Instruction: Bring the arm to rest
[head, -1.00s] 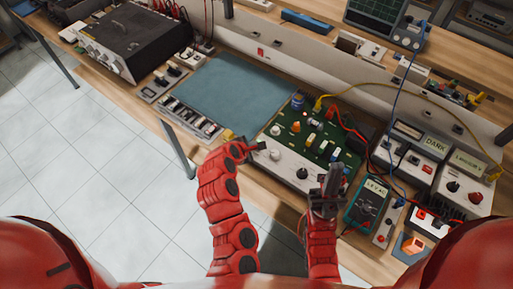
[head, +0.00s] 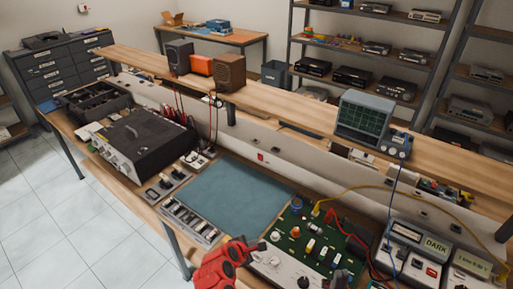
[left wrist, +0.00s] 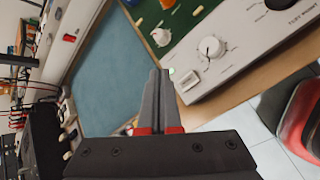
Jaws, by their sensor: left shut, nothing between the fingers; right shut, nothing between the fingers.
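My left gripper (head: 262,246) is at the bottom of the head view, at the left edge of the green circuit board unit (head: 292,231). In the left wrist view its two fingers (left wrist: 159,74) are together with nothing between them. There the unit's white panel with a knob (left wrist: 212,48) lies just beyond and to the right of the fingertips. My right gripper (head: 340,281) shows only as a dark tip at the bottom edge of the head view, in front of the unit. It is shut, and the rest of that arm is out of view.
A teal mat (head: 225,196) lies bare on the wooden bench. A black hifi unit (head: 146,143) stands left of it. An oscilloscope (head: 364,117) stands on the raised shelf. Yellow and red cables run to a meter box marked DARK (head: 434,244). Tiled floor (head: 70,220) is clear at left.

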